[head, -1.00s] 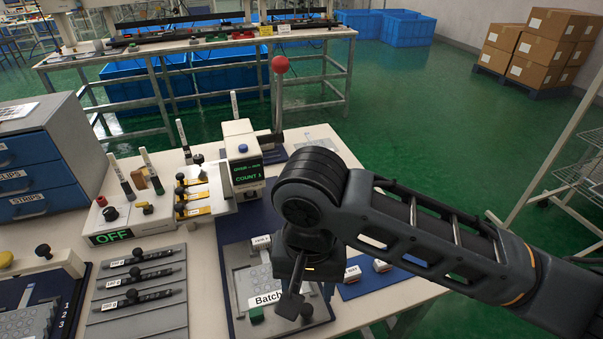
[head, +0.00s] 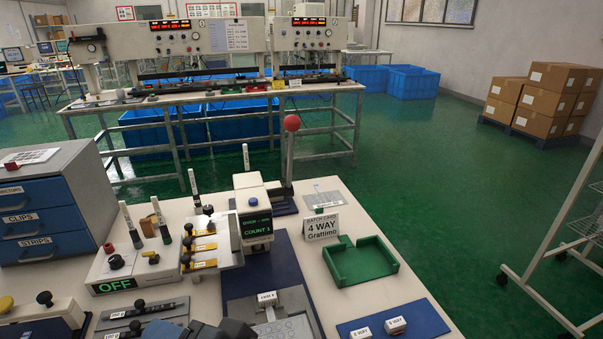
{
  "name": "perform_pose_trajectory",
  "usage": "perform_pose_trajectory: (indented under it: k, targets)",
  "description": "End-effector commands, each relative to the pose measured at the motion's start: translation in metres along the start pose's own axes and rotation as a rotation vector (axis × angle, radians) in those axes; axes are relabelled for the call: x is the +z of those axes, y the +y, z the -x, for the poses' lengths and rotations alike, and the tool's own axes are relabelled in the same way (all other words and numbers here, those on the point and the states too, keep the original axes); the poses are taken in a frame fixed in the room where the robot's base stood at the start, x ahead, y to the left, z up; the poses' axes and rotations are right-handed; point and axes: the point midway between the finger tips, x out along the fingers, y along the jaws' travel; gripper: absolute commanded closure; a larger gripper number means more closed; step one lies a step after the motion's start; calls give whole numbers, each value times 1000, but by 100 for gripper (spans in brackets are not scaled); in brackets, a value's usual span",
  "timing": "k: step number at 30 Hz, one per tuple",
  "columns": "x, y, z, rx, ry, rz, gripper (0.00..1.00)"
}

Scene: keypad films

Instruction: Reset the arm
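My gripper is not in view. A dark grey part at the bottom edge, left of centre, looks like a piece of my arm (head: 232,331); the rest of the arm is outside the frame. The press with a red-ball lever (head: 291,123) stands at the back of the white table, its display (head: 256,224) reading "COUNT 1". A grey plate (head: 285,328) with a labelled block (head: 267,298) lies in front of it, partly cut off below.
Two labelled blocks lie on a blue mat (head: 427,318). An "OFF" control box (head: 119,276) and blue drawers (head: 44,222) are on the left. A wire cart (head: 564,262) stands far right.

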Motion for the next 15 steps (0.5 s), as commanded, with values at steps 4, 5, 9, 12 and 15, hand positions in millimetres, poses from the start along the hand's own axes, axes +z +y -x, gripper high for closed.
perform_pose_trajectory:
  k: [4, 5, 9, 12, 15]
  targets:
    - [-1, 15, 20, -49, 160, -29, 47]
    - [-1, 20, 25, -52, 194, -31, 47]
    - [0, 48, 54, -30, 349, -25, 47]
    - [4, 72, 80, 14, 453, -4, 47]
    - [12, 97, 110, 78, 549, 31, 47]
